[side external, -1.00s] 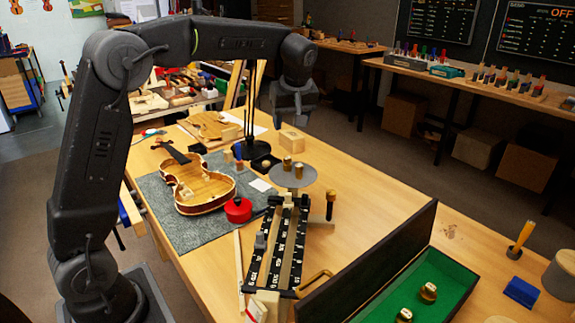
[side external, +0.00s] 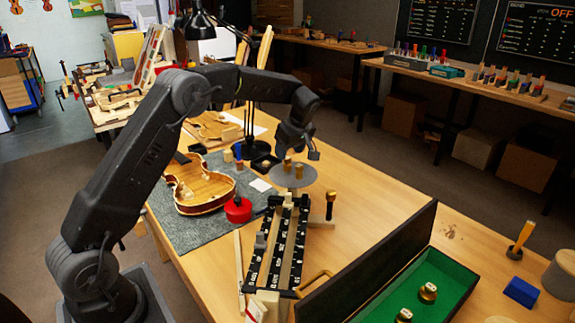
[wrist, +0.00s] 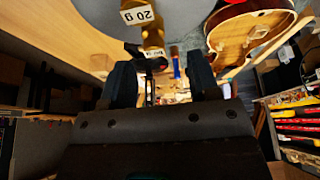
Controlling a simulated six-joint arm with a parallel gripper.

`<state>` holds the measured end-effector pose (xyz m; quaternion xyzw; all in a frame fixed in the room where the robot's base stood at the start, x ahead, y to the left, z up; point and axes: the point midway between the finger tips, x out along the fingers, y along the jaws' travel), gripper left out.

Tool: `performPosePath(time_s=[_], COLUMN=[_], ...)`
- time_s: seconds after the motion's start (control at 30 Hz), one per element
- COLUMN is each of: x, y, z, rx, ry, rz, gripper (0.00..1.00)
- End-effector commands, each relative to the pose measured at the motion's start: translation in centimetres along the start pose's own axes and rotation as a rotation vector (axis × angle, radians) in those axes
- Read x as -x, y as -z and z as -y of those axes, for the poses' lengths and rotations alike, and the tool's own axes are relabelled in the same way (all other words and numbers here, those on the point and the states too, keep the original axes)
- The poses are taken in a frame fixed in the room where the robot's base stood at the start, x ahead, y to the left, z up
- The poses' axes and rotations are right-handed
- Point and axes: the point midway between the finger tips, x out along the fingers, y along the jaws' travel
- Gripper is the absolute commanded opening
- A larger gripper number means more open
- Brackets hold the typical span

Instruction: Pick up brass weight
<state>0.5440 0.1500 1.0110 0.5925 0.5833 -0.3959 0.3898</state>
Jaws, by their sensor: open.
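Two small brass weights stand on a round grey pan (side external: 284,180) in the side external view: a left one (side external: 288,164) and a right one (side external: 298,171). In the wrist view, a brass weight labelled 20 g (wrist: 151,36) shows at the pan's edge, ahead of my fingers. A second small label is just below it; how that piece sits is unclear. My gripper (side external: 300,150) is just above and behind the pan. In the wrist view my gripper (wrist: 162,82) is open, its two dark fingers apart, with no weight clearly between them.
A black balance scale (side external: 278,245) extends in front of the pan. A violin body (side external: 200,187) and red round piece (side external: 238,209) lie left on a grey mat. An open green-lined box (side external: 450,275) with brass weights is front right.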

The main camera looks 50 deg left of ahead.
Motion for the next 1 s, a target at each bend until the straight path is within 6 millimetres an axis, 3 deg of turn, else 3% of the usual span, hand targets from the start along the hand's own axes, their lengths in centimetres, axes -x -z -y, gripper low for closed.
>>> performPosePath(time_s=[0.17,0.43,0.7,1.0], x=[-1.1,-4.9,-5.3,-5.2], y=[-0.1,-0.2,-0.2,-0.2], z=[-0.2,-0.6,-0.7,-0.7], rx=[-0.001,0.0,0.0,-0.001], ry=[0.002,0.003,0.0,0.0], rz=[0.0,0.0,0.0,0.0], gripper=[0.56,0.56,0.56,0.27])
